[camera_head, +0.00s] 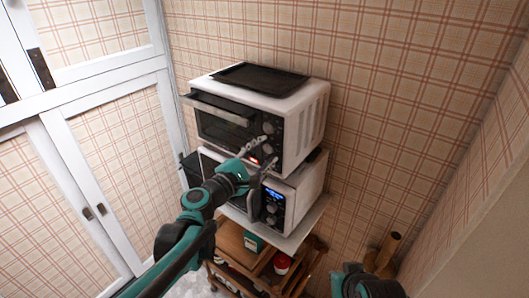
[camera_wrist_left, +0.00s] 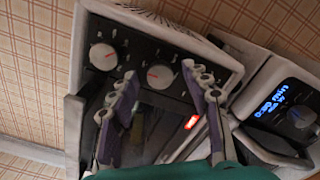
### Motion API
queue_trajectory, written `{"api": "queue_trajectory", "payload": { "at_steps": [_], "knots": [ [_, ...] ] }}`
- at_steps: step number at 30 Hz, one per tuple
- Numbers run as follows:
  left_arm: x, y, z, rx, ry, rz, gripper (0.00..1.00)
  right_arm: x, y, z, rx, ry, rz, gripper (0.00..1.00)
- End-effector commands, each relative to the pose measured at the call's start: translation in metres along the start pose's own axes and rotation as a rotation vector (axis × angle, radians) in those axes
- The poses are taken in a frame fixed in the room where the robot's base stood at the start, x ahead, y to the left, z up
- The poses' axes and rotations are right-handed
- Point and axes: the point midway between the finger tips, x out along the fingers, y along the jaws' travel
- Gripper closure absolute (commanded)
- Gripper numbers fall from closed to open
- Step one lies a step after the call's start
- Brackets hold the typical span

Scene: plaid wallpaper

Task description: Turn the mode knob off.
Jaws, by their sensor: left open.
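The white toaster oven (camera_head: 305,118) has a black front panel with an upper knob (camera_head: 268,128) and a lower knob (camera_head: 267,148). In the left wrist view these are the upper knob (camera_wrist_left: 103,57), at left, and the lower knob (camera_wrist_left: 160,76), in the middle. Both knobs are pale with red marks; I cannot read which is the mode knob. My left gripper (camera_head: 262,152) is open in front of the panel. Its fingertips (camera_wrist_left: 160,70) appear on either side of the lower knob in the wrist view; contact cannot be told.
A black tray (camera_head: 260,79) lies on the oven. A microwave (camera_head: 300,194) with a lit blue display stands below it, on a wooden cart (camera_head: 232,240). White-framed doors (camera_head: 110,85) stand at left.

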Motion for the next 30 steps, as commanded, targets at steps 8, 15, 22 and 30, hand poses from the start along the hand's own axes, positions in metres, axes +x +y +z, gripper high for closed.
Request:
{"api": "queue_trajectory", "payload": {
  "at_steps": [8, 15, 22, 30],
  "knots": [
    [-0.053, 0.000, -0.001, 0.000, 0.004, 0.002, 0.52, 0.000, 0.000, 0.000, 0.000, 0.000, 0.000, 1.00],
    [-0.099, 0.000, -0.001, 0.000, 0.003, 0.002, 0.52, 0.000, 0.000, 0.000, 0.000, 0.000, 0.000, 1.00],
    [-0.116, 0.000, 0.000, 0.000, 0.001, 0.000, 0.52, 0.000, 0.000, 0.000, 0.000, 0.000, 0.000, 1.00],
    [-0.116, 0.000, 0.000, 0.000, 0.001, 0.000, 0.52, 0.000, 0.000, 0.000, 0.000, 0.000, 0.000, 1.00]
  ]
}}
